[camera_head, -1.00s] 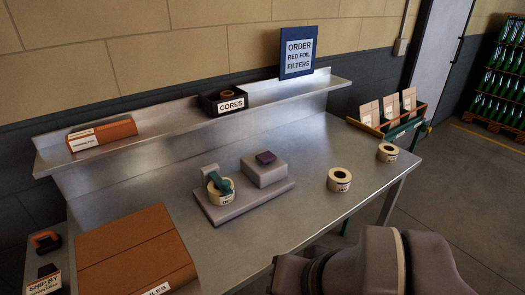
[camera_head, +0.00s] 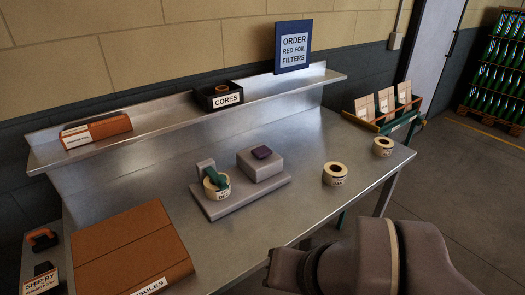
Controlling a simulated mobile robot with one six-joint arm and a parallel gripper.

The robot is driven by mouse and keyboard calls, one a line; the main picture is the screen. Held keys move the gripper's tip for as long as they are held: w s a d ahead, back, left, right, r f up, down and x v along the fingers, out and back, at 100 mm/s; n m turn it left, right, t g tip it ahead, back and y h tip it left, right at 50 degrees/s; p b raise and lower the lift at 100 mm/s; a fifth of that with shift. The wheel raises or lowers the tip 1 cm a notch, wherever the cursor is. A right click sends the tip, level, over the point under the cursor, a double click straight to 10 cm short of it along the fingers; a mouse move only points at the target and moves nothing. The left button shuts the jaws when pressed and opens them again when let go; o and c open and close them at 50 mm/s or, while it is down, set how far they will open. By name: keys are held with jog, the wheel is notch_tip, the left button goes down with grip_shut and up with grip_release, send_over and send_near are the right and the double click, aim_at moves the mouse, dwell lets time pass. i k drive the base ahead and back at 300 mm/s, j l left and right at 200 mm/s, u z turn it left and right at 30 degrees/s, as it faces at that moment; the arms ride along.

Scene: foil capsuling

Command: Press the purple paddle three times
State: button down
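The purple paddle (camera_head: 262,152) is a small dark purple block on top of a grey box (camera_head: 262,167). The box stands on a grey base plate (camera_head: 225,210) on the metal table. A cream tape roll (camera_head: 217,187) with a green part sits on the left of the same base. My arm shows at the lower right, in front of the table edge. The end of my arm (camera_head: 283,270) is to the lower right of the paddle and well apart from it. The fingers cannot be made out.
Two more rolls stand on the metal table's (camera_head: 310,140) right side: a nearer roll (camera_head: 335,180) and a farther roll (camera_head: 383,153). A brown box (camera_head: 130,250) lies at the front left. A shelf (camera_head: 170,118) runs along the back with a cores box (camera_head: 217,103) and order sign (camera_head: 292,47).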

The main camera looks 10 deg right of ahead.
aim_at(261, 153)
jog(key=i+l+u, duration=0.1)
jog(key=i+l, duration=0.15)
jog(key=i, duration=0.15)
jog(key=i+l, duration=0.25)
jog(key=i, duration=0.15)
jog(key=j+u, duration=0.05)
